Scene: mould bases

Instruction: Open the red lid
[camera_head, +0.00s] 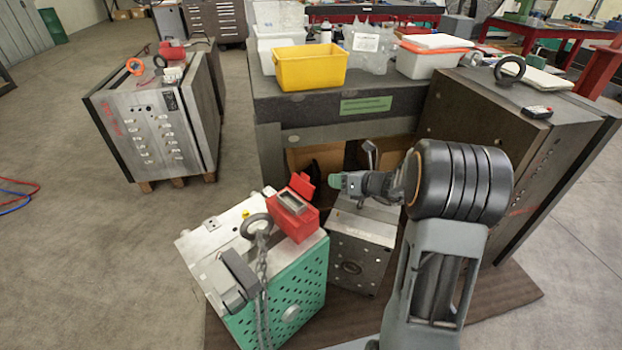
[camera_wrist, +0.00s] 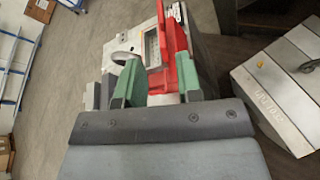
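A small red box (camera_head: 292,215) sits on top of the green and metal mould block, with a grey and pale interior showing. Its red lid (camera_head: 303,186) stands raised along the box's far side, toward my gripper. In the wrist view the lid (camera_wrist: 178,38) is a red upright strip right of the box's pale interior (camera_wrist: 153,48). My gripper (camera_head: 335,181), with green fingers, is just right of the lid in the head view. In the wrist view the fingers (camera_wrist: 160,84) are apart, with part of the red box seen between and beyond them. Contact cannot be told.
A lifting ring and chain (camera_head: 262,250) lie on the mould block left of the box. A smaller metal block (camera_head: 362,250) stands to the right, below my arm. A dark bench (camera_head: 300,108) with a yellow bin (camera_head: 310,68) stands behind. Open floor lies to the left.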

